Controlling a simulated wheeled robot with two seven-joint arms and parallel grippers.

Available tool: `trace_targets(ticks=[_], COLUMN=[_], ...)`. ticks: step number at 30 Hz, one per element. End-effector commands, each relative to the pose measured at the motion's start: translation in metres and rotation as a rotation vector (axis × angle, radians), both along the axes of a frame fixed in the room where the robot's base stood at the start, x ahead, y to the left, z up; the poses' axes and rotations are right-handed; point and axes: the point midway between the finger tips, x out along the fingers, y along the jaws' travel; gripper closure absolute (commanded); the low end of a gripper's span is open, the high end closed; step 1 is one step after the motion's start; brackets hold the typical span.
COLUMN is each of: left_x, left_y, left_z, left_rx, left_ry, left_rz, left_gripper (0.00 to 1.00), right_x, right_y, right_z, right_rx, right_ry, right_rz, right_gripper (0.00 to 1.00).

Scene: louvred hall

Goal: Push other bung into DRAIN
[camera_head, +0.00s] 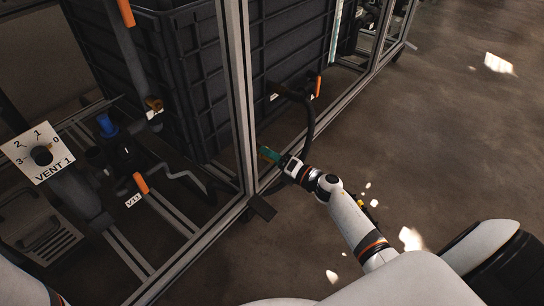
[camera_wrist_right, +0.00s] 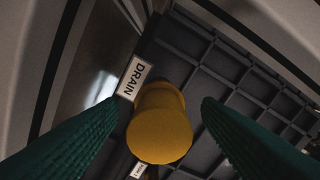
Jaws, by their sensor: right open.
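A yellow bung (camera_wrist_right: 160,128) shows large in the right wrist view, close to the camera. It stands beside the white DRAIN label (camera_wrist_right: 134,78), against a dark ribbed wall (camera_wrist_right: 245,75). I cannot tell how deep it sits, and the opening behind it is hidden. My right gripper (camera_wrist_right: 160,108) is open, with one green finger on each side of the bung and gaps between. In the head view the right gripper (camera_head: 268,155) is by the frame post, low beside the black crate (camera_head: 185,75). The bung cannot be made out there. My left gripper is out of view.
An upright frame post (camera_head: 237,90) stands just left of the right gripper. A black hose (camera_head: 308,115) and an orange handle (camera_head: 318,86) are close behind it. A VENT 1 dial (camera_head: 42,155) and pipework are at left. Bare floor (camera_head: 455,150) lies to the right.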

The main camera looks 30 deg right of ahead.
Motion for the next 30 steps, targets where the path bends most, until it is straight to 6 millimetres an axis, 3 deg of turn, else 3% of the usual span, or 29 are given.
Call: trace_targets(ticks=[5, 19, 30], left_x=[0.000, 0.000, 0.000], left_y=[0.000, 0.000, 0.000], left_z=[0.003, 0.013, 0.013], left_rx=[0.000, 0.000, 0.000], left_ry=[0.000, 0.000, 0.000], left_rz=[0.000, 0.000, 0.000], left_gripper=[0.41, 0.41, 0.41], right_x=[-0.008, -0.059, -0.065], right_y=[-0.003, -0.024, -0.027], right_z=[0.000, 0.000, 0.000], right_rx=[0.001, -0.001, 0.000], right_ry=[0.001, 0.003, 0.000], right_rz=[0.000, 0.001, 0.000], right_gripper=[0.41, 0.41, 0.41])
